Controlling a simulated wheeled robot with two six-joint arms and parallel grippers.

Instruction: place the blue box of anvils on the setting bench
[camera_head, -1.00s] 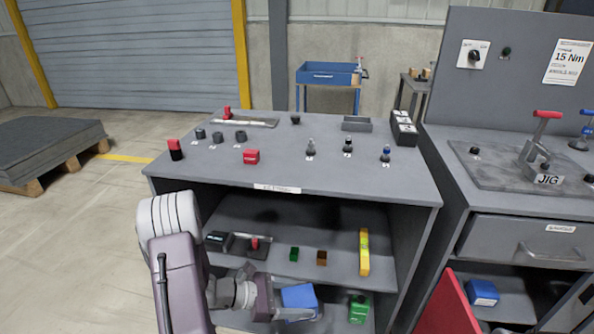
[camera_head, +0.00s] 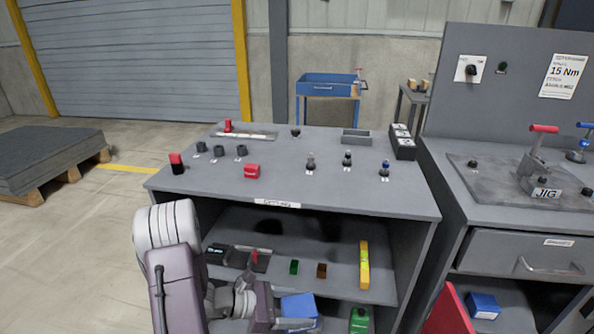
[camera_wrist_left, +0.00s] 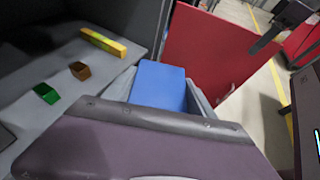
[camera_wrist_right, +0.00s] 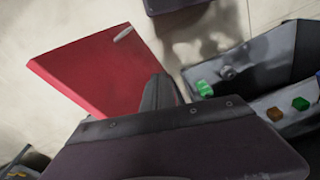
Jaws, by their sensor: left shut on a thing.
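A blue box (camera_head: 300,308) is between the fingers of my left gripper (camera_head: 284,318), at the lower shelf of the grey bench. In the left wrist view the blue box (camera_wrist_left: 158,86) fills the space between the two grey fingers (camera_wrist_left: 160,95), which are shut on it. No lettering on it can be read.
A second blue box (camera_head: 483,305) sits inside the right-hand bench, beside an open red door (camera_head: 447,313). A green container (camera_head: 360,320) stands right of the held box. The shelf above holds a yellow level (camera_head: 364,266). The bench top's front middle is clear.

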